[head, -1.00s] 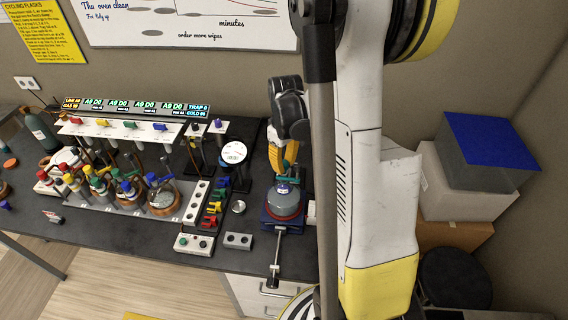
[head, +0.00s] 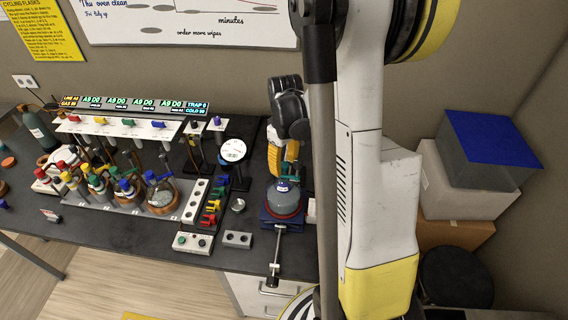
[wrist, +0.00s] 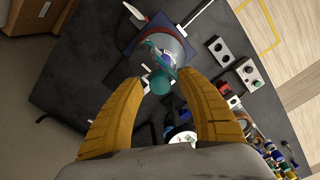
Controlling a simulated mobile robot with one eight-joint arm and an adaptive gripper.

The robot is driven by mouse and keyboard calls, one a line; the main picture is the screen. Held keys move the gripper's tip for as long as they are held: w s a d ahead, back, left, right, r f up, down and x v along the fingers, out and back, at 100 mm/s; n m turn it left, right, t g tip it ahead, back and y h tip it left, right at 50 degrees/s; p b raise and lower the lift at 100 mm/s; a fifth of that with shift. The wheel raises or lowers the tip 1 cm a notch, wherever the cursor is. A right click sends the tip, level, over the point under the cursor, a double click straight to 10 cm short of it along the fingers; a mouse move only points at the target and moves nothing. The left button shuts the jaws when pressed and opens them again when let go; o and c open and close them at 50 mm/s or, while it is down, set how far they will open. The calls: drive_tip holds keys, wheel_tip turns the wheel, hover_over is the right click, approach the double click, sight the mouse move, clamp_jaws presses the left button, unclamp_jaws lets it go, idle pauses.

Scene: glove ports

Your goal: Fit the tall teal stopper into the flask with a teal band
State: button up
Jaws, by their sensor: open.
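The flask (head: 285,198), with a reddish ring low on its body, stands on a blue base (head: 280,220) at the bench's right end; it also shows in the wrist view (wrist: 172,47). A teal band shows on its near side in the wrist view. The tall teal stopper (wrist: 157,83) points up toward the wrist camera at the flask's neck; I cannot tell how deep it sits. My gripper (wrist: 161,77) is open, its yellow fingers on either side of the stopper with gaps. In the head view my gripper (head: 290,160) is just above the flask, partly hiding the stopper.
A rack of several colour-stoppered flasks (head: 120,198) stands left on the bench. A metal rod (head: 277,256) extends in front of the blue base. Boxes (head: 470,185) stand right.

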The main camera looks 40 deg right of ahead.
sight(284, 165)
wheel_tip(284, 165, up, 13)
drive_tip(key=p, duration=0.2)
drive_tip(key=s+a+r+t, duration=0.2)
drive_tip(key=s+a, duration=0.1)
drive_tip(key=a, duration=0.4)
drive_tip(key=s+a+r+m+t, duration=0.1)
drive_tip(key=s+a+r+t, duration=0.1)
drive_tip(key=a, duration=0.5)
drive_tip(key=s+a+r+t, duration=0.2)
drive_tip(key=s+a+t, duration=0.1)
drive_tip(key=a, duration=0.4)
drive_tip(key=shift+s+a+r+m, duration=0.15)
drive_tip(key=shift+s+a+m, duration=0.25)
wheel_tip(284, 165, down, 24)
drive_tip(key=b, duration=2.4)
drive_tip(key=shift+f, duration=0.25)
